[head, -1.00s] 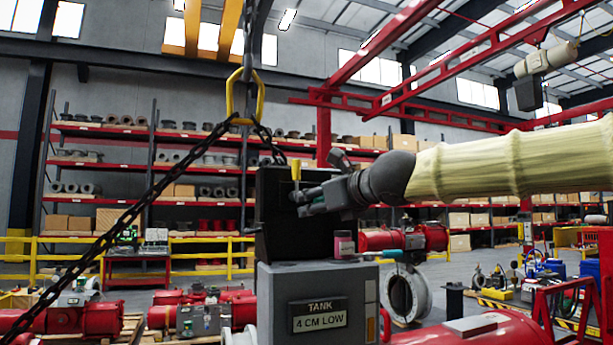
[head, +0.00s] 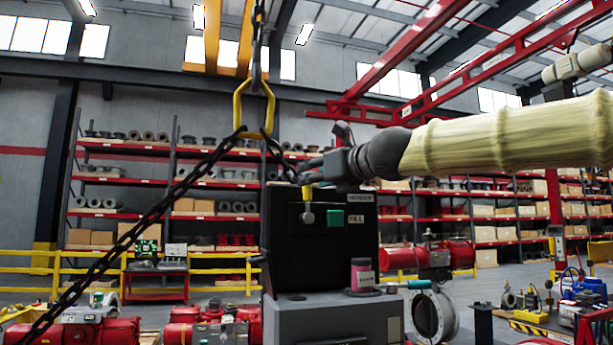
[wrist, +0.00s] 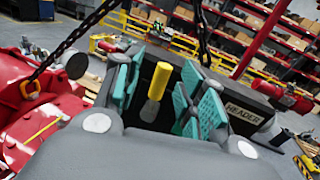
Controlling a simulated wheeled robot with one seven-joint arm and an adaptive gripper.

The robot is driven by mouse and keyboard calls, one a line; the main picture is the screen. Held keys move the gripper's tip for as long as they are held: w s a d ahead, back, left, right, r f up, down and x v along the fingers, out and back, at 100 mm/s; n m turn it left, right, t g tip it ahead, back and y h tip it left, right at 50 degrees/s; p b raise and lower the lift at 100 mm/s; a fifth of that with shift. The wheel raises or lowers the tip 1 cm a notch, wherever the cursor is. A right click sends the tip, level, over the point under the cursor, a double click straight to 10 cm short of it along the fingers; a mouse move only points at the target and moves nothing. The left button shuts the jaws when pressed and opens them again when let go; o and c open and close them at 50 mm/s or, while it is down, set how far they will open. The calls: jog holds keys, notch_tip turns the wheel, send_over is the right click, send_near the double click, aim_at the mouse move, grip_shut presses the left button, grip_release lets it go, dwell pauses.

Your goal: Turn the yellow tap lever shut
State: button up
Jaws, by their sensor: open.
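The yellow tap lever (head: 306,193) stands upright on a grey metal tap (head: 307,216) at the front of the black header box (head: 283,250). My gripper (head: 310,170) is at the lever's upper end in the head view, reaching in from the right. In the wrist view the yellow lever (wrist: 161,78) shows between the two teal finger pads of my gripper (wrist: 160,94). The pads are apart, with a visible gap on each side of the lever. In the head view my gripper covers the area just above the lever.
A green FILL label (head: 337,218) is right of the tap. A pink-labelled jar (head: 362,275) stands on the ledge below. A dark chain (head: 150,225) slants down to the left from a yellow hook ring (head: 254,105) above. Red machines (head: 100,333) stand lower left.

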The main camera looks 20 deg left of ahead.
aim_at(308, 201)
jog(key=w+a, duration=0.2)
jog(key=w, duration=0.1)
jog(key=w+f, duration=0.1)
jog(key=w, duration=0.1)
jog(key=shift+a+f+p, duration=0.1)
jog(key=shift+a+p, duration=0.2)
jog(key=shift+a, duration=0.1)
jog(key=shift+s+a+r, duration=0.15)
jog(key=shift+s+r, duration=0.05)
jog(key=shift+s, duration=0.3)
jog(key=shift+s+a+r, duration=0.15)
jog(key=shift+s+r, duration=0.05)
jog(key=shift+s, duration=0.25)
jog(key=shift+w+f, duration=0.25)
jog(key=shift+w, duration=0.25)
jog(key=shift+w+f, duration=0.2)
jog(key=shift+w, duration=0.25)
jog(key=shift+s+a+r, duration=0.1)
jog(key=shift+s+r, duration=0.2)
jog(key=shift+s, duration=0.25)
grip_shut()
jog(key=shift+w, duration=0.1)
